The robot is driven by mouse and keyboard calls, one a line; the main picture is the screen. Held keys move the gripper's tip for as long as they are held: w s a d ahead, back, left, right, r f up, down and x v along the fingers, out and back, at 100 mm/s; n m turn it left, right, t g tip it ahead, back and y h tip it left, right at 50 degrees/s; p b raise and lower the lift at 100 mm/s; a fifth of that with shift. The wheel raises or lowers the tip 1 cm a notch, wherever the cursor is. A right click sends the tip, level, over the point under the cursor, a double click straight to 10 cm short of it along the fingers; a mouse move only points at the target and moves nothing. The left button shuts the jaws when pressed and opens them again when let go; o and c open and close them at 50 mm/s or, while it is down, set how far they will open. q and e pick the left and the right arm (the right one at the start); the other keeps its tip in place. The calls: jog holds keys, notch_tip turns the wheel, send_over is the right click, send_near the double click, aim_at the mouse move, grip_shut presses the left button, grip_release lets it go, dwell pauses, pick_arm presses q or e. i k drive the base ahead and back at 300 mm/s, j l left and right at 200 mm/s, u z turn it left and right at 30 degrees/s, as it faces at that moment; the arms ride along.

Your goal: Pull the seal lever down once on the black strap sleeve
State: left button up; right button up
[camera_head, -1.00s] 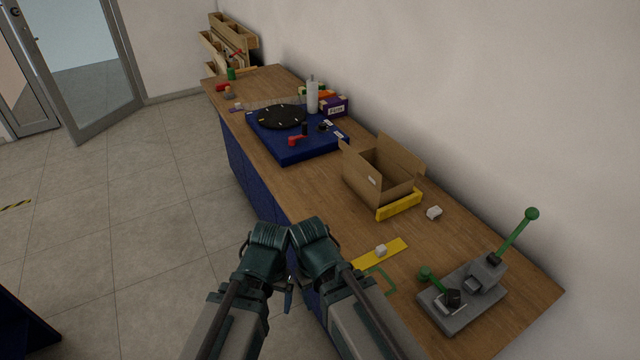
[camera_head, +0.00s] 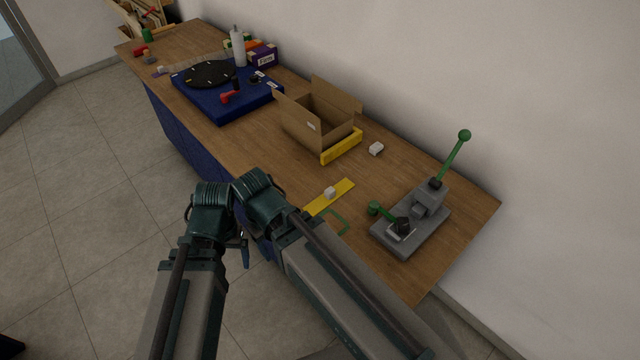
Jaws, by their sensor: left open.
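A grey strapping tool (camera_head: 421,236) stands on the bench's near right part. A tall green lever (camera_head: 453,157) with a round knob rises upright and tilted from its back. A short green lever (camera_head: 384,213) lies low at its left, beside a small black and silver piece (camera_head: 400,227). I cannot tell whether this piece is the strap sleeve, or which lever is the seal lever. My left gripper (camera_head: 244,252) is open, small and partly hidden beside the bench's front edge, well left of the tool. My right arm (camera_head: 265,205) crosses the front edge; its gripper is hidden.
An open cardboard box (camera_head: 318,115) with a yellow strip stands behind, left of the tool. A white block (camera_head: 330,192) sits on a yellow strip (camera_head: 320,203); another white piece (camera_head: 376,149) lies near the wall. A blue turntable unit (camera_head: 232,105) stands farther left. The wall bounds the back.

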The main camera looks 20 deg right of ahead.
aim_at(464, 135)
jog(key=z, duration=1.7)
